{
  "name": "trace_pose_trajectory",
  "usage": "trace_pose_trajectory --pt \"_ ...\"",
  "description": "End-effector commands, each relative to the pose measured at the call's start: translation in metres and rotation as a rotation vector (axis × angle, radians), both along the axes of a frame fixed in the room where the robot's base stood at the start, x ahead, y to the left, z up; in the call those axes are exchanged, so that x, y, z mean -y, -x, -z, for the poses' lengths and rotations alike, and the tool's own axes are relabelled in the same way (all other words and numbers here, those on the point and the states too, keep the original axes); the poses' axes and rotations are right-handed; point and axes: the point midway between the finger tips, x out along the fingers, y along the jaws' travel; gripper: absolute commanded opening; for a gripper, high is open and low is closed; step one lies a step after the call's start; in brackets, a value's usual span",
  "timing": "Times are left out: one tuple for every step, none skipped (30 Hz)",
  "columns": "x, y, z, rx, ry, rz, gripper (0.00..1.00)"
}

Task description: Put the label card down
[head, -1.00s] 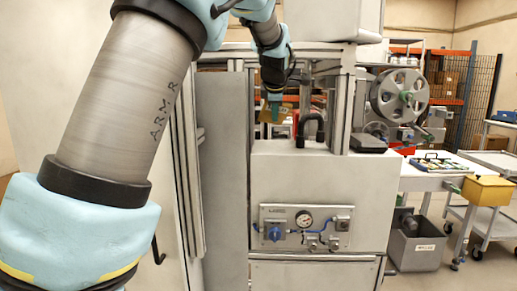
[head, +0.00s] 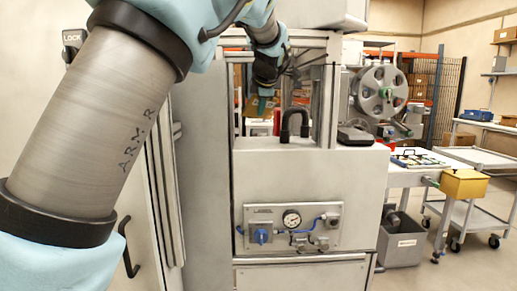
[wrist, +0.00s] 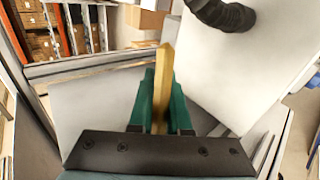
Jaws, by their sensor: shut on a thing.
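The label card (wrist: 164,72) is a tan, flat piece seen nearly edge-on in the wrist view. It stands up between the two green fingers of my gripper (wrist: 163,108), which are shut on it. In the head view my gripper (head: 261,104) points down above the top of the white machine cabinet (head: 300,165), between its metal posts. The card is hard to make out there. In the wrist view a pale flat surface (wrist: 95,108) lies below the fingers; I cannot tell whether the card touches it.
A black curved handle (head: 295,122) stands on the cabinet just right of my gripper. A metal post (head: 329,105) rises beyond it. Farther right are a large reel (head: 382,92) and a cart with a yellow box (head: 464,184). A gauge panel (head: 292,227) is on the cabinet front.

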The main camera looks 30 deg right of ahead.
Motion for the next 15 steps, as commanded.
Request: trace_pose_trajectory --pt "0.000 0.000 0.013 -0.001 -0.001 0.001 0.00" --pt "0.000 0.000 0.017 -0.001 -0.001 0.001 0.00" --pt "0.000 0.000 0.023 -0.001 -0.001 0.001 0.00" --pt "0.000 0.000 0.027 0.000 -0.002 0.001 0.00" --pt "0.000 0.000 0.031 0.000 -0.002 0.001 0.00" --pt "0.000 0.000 0.038 0.000 -0.002 0.001 0.00" --pt "0.000 0.000 0.042 0.000 -0.001 0.001 0.00" --pt "0.000 0.000 0.045 0.000 -0.001 0.001 0.00" --pt "0.000 0.000 0.049 0.000 -0.001 0.001 0.00" --pt "0.000 0.000 0.051 0.000 0.001 0.001 0.00" --pt "0.000 0.000 0.053 0.000 0.000 0.000 0.00" --pt "0.000 0.000 0.056 0.000 0.000 0.000 0.00" --pt "0.000 0.000 0.057 0.000 0.000 0.000 0.00" --pt "0.000 0.000 0.058 0.000 0.000 0.000 0.00" --pt "0.000 0.000 0.058 0.000 0.000 0.000 0.00"
